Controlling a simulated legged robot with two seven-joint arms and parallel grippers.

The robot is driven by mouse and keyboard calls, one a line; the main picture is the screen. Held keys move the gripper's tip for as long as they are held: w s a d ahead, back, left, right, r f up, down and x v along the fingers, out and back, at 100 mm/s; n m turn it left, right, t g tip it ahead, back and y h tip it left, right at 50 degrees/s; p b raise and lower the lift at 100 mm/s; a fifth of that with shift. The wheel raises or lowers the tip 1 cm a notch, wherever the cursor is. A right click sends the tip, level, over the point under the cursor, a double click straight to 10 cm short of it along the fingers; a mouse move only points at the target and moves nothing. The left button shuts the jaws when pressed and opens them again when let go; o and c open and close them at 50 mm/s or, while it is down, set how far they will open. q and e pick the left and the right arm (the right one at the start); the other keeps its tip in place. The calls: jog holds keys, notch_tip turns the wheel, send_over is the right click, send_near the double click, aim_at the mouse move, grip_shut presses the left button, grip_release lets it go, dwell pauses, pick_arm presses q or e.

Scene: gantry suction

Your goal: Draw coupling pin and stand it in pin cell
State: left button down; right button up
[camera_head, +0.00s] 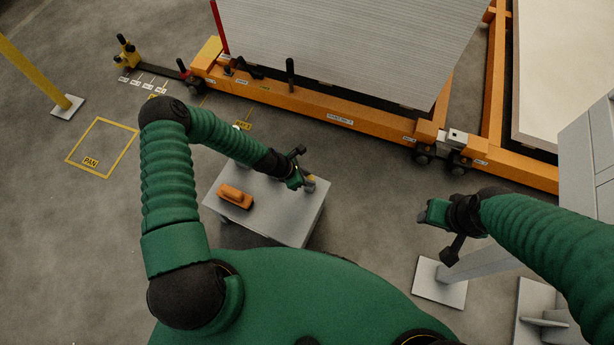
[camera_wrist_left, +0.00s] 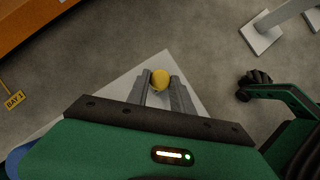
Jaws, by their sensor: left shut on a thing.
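My left gripper (camera_head: 305,182) is over the right part of a grey box-like stand (camera_head: 284,228). It is shut on a yellow-topped piece (camera_wrist_left: 160,80), which looks like the coupling pin. In the left wrist view its round yellow head sits between the two grey fingers; the shank below is hidden. In the head view the piece shows only as a small blur at the fingertips. I cannot tell if it touches the stand top. My right gripper (camera_head: 428,213) is to the right, over bare floor and away from the stand; its jaw opening is unclear. I cannot make out a pin cell.
An orange block-like tool (camera_head: 235,196) lies on the stand's left part. Behind is an orange wheeled frame (camera_head: 330,108) carrying a large grey sheet stack (camera_head: 340,40), with a coupling (camera_head: 455,138) on its right. A yellow floor square (camera_head: 102,146) is at left. Grey posts stand at right.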

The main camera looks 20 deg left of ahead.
pick_arm(q)
jog(key=shift+f, duration=0.45)
jog(key=c, duration=1)
grip_release()
jog(key=shift+r, duration=0.15)
jog(key=shift+c, duration=0.2)
jog(key=p+v, duration=0.6)
jog(key=v, duration=1)
jog(key=shift+s+a+r+p, duration=0.15)
jog(key=shift+s+r+p, duration=0.1)
jog(key=shift+p, duration=0.05)
